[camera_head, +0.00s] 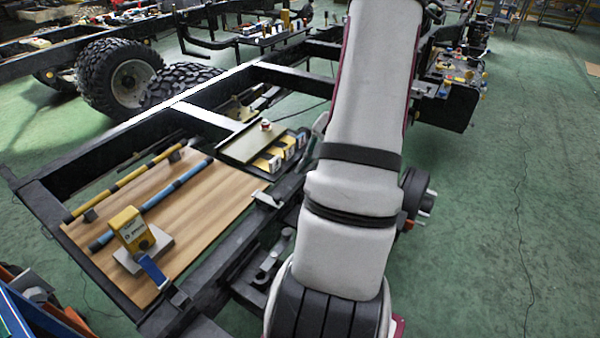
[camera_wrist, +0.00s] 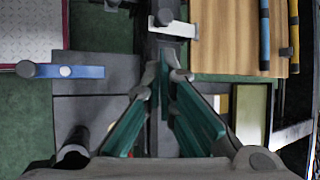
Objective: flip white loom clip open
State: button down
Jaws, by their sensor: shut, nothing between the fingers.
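The white loom clip (camera_head: 267,198) sits on the dark chassis rail beside the wooden board's right edge. In the wrist view the white clip (camera_wrist: 181,29) lies just above my fingertips, with a grey rounded knob at its left end. My gripper (camera_wrist: 164,66) has its teal fingers converging at dark tips that are together and empty. The tips appear over the rail, just short of the clip in the picture; I cannot tell their height above it. In the head view my arm stands right of the clip, and I cannot make out the fingers there.
The wooden board (camera_head: 215,195) bears yellow and blue bars and a yellow device (camera_head: 130,230). A tray (camera_head: 250,143) with small boxes lies behind the clip.

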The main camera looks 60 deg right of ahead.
jog(key=b+x, duration=0.1)
jog(key=x, duration=0.7)
jog(key=shift+f, duration=0.15)
